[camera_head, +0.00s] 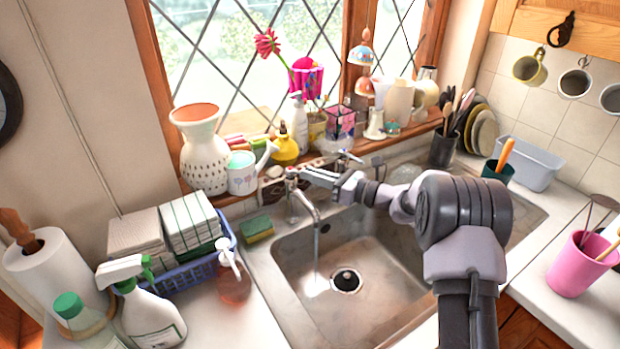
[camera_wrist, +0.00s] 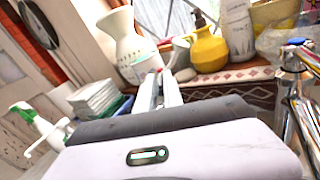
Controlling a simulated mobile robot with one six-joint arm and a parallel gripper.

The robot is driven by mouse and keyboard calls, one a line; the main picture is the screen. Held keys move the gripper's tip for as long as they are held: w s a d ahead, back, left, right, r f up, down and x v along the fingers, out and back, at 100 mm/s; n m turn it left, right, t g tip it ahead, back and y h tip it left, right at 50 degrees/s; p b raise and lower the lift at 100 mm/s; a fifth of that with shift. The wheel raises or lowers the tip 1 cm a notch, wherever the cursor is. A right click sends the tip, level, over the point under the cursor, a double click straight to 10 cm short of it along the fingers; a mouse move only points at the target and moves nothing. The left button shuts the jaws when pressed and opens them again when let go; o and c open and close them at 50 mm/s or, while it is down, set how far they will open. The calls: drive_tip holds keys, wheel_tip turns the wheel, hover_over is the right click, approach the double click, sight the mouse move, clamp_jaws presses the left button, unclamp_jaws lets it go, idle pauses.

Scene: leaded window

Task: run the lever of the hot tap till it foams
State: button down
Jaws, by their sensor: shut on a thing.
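A chrome tap (camera_head: 292,183) stands at the sink's back left, its spout curving down over the basin. A thin pale stream (camera_head: 316,262) falls from the spout to a whitish patch on the basin floor; I cannot tell whether it is foam. My gripper (camera_head: 303,173) reaches in from the right and is shut on the lever at the top of this tap. The fingers mostly hide the lever. In the wrist view the fingers (camera_wrist: 160,88) point away, and the held lever is hard to make out. A second tap (camera_head: 345,158) stands farther right.
The steel sink (camera_head: 285,262) has a dark drain. A green-yellow sponge (camera_head: 257,229) lies left of the tap. A soap dispenser (camera_head: 234,280) and a blue basket (camera_head: 190,266) stand farther left.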

drive_tip(key=shift+w+d+n+g+y+b, duration=0.1)
drive_tip(key=shift+w+n+g+y+b, duration=0.1)
drive_tip(key=shift+n+g, duration=0.25)
drive_tip(key=shift+w+d+n+g+y+b, duration=0.1)
drive_tip(key=shift+w+n+g+y, duration=0.15)
drive_tip(key=shift+g, duration=0.35)
drive_tip(key=shift+w+n+g+y+b, duration=0.1)
drive_tip(key=shift+w+n+g+y, duration=0.15)
drive_tip(key=shift+g, duration=0.3)
drive_tip(key=shift+n, duration=0.25)
drive_tip(key=c, duration=1.5)
unclamp_jaws()
drive_tip(key=shift+o, duration=0.2)
drive_tip(key=shift+d, duration=0.1)
drive_tip(key=p+v, duration=0.2)
drive_tip(key=v, duration=1.5)
drive_tip(key=shift+d+p, duration=0.2)
drive_tip(key=shift+p, duration=0.2)
drive_tip(key=shift+r, duration=0.15)
